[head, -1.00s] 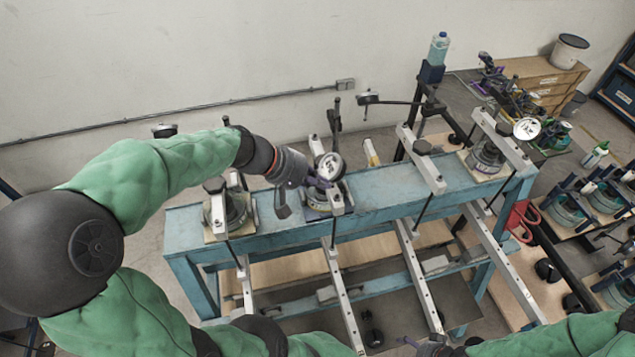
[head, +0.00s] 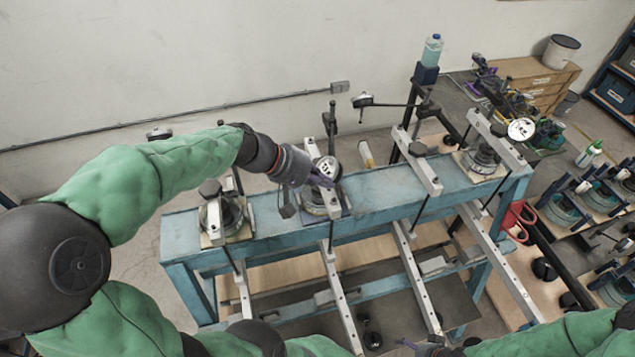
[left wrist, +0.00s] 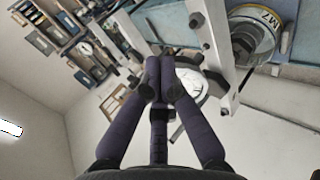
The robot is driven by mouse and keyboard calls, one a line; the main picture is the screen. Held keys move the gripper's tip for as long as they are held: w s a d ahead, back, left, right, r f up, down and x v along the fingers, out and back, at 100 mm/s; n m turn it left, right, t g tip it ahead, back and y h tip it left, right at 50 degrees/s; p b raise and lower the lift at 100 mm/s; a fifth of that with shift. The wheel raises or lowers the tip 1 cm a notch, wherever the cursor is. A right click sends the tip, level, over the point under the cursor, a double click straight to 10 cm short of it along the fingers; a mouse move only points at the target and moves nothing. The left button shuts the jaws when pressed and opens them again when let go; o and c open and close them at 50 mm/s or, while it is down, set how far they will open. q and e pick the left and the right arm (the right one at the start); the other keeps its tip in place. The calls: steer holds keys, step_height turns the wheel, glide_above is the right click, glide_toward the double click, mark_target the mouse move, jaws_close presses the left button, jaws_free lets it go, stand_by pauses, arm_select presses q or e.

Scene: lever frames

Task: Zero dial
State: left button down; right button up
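A round white-faced dial gauge (head: 327,168) stands over the middle fixture on the blue bench. My left gripper (head: 320,181) is at the lower left edge of this dial, its purple fingers close beside the face. In the left wrist view, the left fingers (left wrist: 161,78) are drawn together in front of a white dial (left wrist: 190,84) and cover part of it. I cannot tell whether they pinch its rim or only lie against it. My right gripper (head: 425,346) is partly visible at the bottom edge; its fingers are unclear.
Clamped fixtures stand on the blue bench (head: 375,200), one at left (head: 224,212) and one at right (head: 482,157). Another dial (head: 521,129) is at the right end. A dial on a long arm (head: 362,100) and a bottle (head: 432,50) stand behind. Metal bars cross the bench.

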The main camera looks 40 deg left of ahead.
arm_select(q)
steer(key=shift+w+d+r, duration=0.4)
steer(key=shift+w, duration=0.15)
stand_by(0.4)
steer(key=shift+w+d, duration=0.3)
steer(key=shift+w, duration=0.5)
steer(key=shift+d+v, duration=0.2)
steer(key=shift+v, duration=0.85)
steer(key=v, duration=0.5)
steer(key=shift+s+f+p, duration=0.15)
steer(key=shift+s+p, duration=0.05)
steer(key=shift+p, duration=0.15)
arm_select(e)
steer(key=shift+w+d+r, duration=0.15)
steer(key=shift+w+r, duration=0.05)
steer(key=shift+w, duration=0.1)
